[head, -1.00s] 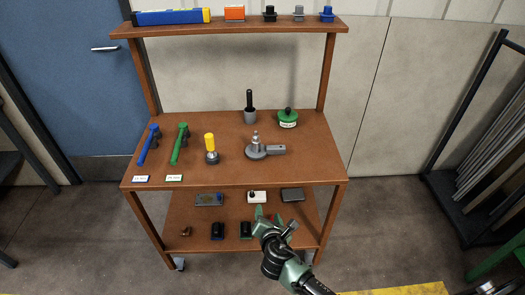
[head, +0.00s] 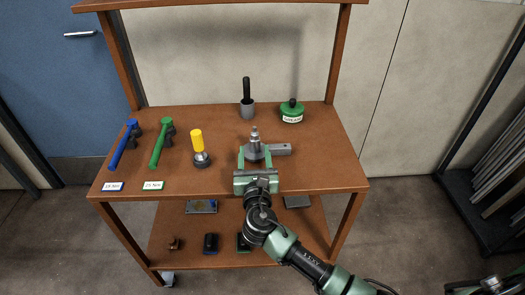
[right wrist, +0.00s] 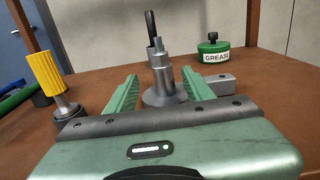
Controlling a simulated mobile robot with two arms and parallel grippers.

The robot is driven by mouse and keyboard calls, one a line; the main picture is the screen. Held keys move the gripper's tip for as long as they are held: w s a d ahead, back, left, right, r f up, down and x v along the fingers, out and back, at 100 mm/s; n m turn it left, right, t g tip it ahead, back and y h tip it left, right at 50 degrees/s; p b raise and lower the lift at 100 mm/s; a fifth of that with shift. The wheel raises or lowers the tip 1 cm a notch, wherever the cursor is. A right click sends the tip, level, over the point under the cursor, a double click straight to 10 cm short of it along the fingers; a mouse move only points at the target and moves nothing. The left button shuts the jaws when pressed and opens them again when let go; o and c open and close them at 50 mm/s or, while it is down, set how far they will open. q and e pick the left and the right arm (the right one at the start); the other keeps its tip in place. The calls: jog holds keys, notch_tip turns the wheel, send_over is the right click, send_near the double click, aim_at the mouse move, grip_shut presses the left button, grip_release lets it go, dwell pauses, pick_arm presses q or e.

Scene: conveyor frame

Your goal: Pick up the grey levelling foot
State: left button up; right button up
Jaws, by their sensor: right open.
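My left gripper is not in view.
A yellow-handled tool (head: 198,145) stands close to the left, with green (head: 161,145) and blue (head: 124,145) tools farther left. A grey cup with a black handle (head: 247,105) and a green grease tin (head: 291,112) stand behind. The table's right front is clear.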

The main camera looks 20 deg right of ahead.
aim_at(255, 141)
jog(key=shift+w+d+r, duration=0.15)
jog(key=shift+w, duration=0.25)
jog(key=shift+w+d+r, duration=0.1)
jog(key=shift+w+r, duration=0.05)
jog(key=shift+w, duration=0.2)
jog(key=x, duration=0.4)
jog(key=shift+w+d, duration=0.25)
jog(key=shift+w, duration=0.05)
grip_shut()
